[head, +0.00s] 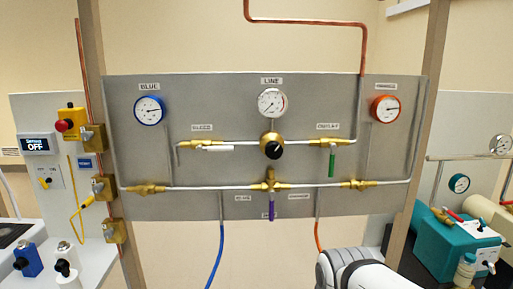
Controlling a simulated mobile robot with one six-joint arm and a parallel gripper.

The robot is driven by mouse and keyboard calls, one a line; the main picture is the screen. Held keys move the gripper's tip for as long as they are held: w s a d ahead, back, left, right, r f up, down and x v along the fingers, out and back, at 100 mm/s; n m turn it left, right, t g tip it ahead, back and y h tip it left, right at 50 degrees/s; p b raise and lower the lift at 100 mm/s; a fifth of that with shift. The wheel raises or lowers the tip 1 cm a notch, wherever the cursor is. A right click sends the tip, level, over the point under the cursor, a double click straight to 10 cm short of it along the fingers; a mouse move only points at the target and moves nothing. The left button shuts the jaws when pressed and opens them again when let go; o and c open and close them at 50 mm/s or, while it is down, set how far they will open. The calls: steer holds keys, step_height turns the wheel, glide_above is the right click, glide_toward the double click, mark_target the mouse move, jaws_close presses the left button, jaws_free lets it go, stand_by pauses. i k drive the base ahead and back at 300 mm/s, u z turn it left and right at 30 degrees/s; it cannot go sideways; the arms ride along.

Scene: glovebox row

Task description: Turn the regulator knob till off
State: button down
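The regulator (270,140) is a round brass body at the middle of the grey panel, under the white gauge (272,102) labelled LINE. Its black knob (274,150) faces me. I cannot tell the knob's setting from here. The white gauge has a dial whose needle is too small to read. A white link of my arm shows at the bottom, right of centre, below the panel. My gripper is not in view, and nothing is touching the knob.
A white-handled valve (215,149) is left of the regulator, a green-handled valve (332,158) right, and a purple-handled valve (271,205) below. A blue gauge (150,110) and an orange gauge (385,108) flank them. A display (37,144) reads OFF. Wooden posts edge the panel.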

mark_target(274, 150)
steer(key=z, duration=2.05)
steer(key=k, duration=1.5)
steer(key=u, duration=1.5)
steer(key=i, duration=1)
steer(key=u, duration=0.1)
